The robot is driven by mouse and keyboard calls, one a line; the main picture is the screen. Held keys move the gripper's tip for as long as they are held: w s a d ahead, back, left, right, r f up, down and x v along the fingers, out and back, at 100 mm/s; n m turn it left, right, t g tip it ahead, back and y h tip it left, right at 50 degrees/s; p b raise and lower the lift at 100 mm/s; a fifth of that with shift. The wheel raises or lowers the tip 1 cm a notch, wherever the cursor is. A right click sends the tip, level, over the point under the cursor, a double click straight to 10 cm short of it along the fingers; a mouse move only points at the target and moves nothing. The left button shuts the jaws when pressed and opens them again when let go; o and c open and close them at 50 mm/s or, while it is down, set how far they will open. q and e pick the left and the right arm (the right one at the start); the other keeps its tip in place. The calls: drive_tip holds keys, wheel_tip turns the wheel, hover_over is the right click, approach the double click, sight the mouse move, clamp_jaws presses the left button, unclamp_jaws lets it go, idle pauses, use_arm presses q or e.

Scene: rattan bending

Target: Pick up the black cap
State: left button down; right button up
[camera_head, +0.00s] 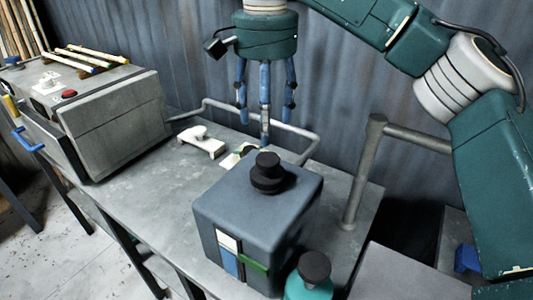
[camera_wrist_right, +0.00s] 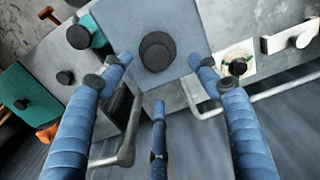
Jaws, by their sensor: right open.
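A black cap (camera_head: 267,172) sits on top of a grey-blue box (camera_head: 225,215) on the metal table. The cap also shows near the upper middle of the right wrist view (camera_wrist_right: 157,50). My right gripper (camera_head: 263,125) has three blue fingers, spread open and empty. It hangs fingers down above and behind the capped box, apart from it. In the right wrist view, the right gripper's fingers (camera_wrist_right: 160,78) are spread apart below and to the sides of the cap. A second black cap (camera_head: 314,265) tops a teal bottle at the front. My left gripper is not in view.
A grey machine (camera_head: 120,120) with rods on top stands at the left. A white fitting (camera_head: 203,141) lies on the table (camera_head: 150,192) behind the box. A bent metal pipe rail (camera_head: 362,180) runs along the back and right. Table left of the box is clear.

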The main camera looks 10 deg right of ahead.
sight(268, 158)
drive_tip(key=f, duration=0.4)
drive_tip(key=shift+s+d, duration=0.15)
drive_tip(key=shift+s, duration=0.2)
drive_tip(key=shift+f, duration=0.3)
drive_tip(key=shift+w+f+p, duration=0.15)
drive_tip(key=shift+f+p, duration=0.1)
drive_tip(key=shift+p, duration=0.1)
wheel_tip(268, 158, down, 4)
drive_tip(key=shift+d+f+p, duration=0.1)
drive_tip(key=shift+f+p, duration=0.1)
drive_tip(key=shift+p, duration=0.8)
drive_tip(key=shift+f, duration=0.35)
drive_tip(key=shift+c, duration=1)
drive_tip(key=c, duration=1.2)
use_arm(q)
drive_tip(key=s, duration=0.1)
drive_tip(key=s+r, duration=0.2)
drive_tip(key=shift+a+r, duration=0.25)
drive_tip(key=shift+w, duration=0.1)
